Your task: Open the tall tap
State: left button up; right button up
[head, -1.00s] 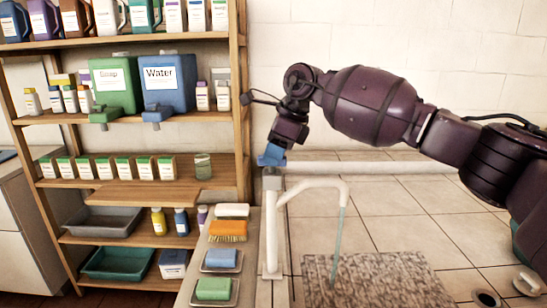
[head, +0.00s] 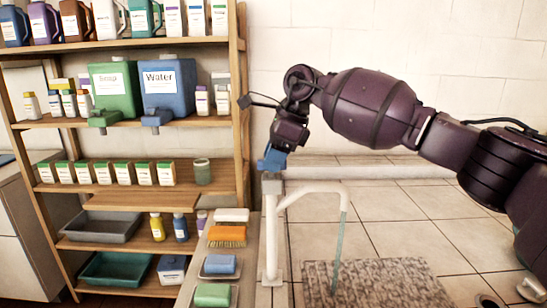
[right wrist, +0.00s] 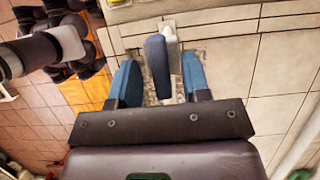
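The tall tap (head: 271,235) is a white upright post with a bent spout (head: 318,192) reaching right. A thin teal stream (head: 340,240) hangs from the spout's end down to the speckled basin slab (head: 385,278). My right gripper (head: 271,158) points down at the tap's grey top (head: 271,184). In the right wrist view, its blue fingers (right wrist: 158,84) are spread apart. A dark blue-grey piece (right wrist: 157,66), seemingly the tap's lever, shows between them, with gaps on both sides. I cannot tell whether a finger touches the tap. My left gripper is not seen.
A wooden shelf (head: 215,48) with bottles, boxes and trays stands at the left. A blue sponge (head: 220,264), a green soap bar (head: 212,295) and an orange brush (head: 227,233) lie left of the tap. The tiled floor (head: 420,215) behind the basin is clear.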

jog(key=v, duration=1)
jog(key=shift+d+r+p, duration=0.2)
jog(key=shift+r+p, duration=0.1)
jog(key=shift+r, duration=0.05)
jog(key=shift+f, duration=0.1)
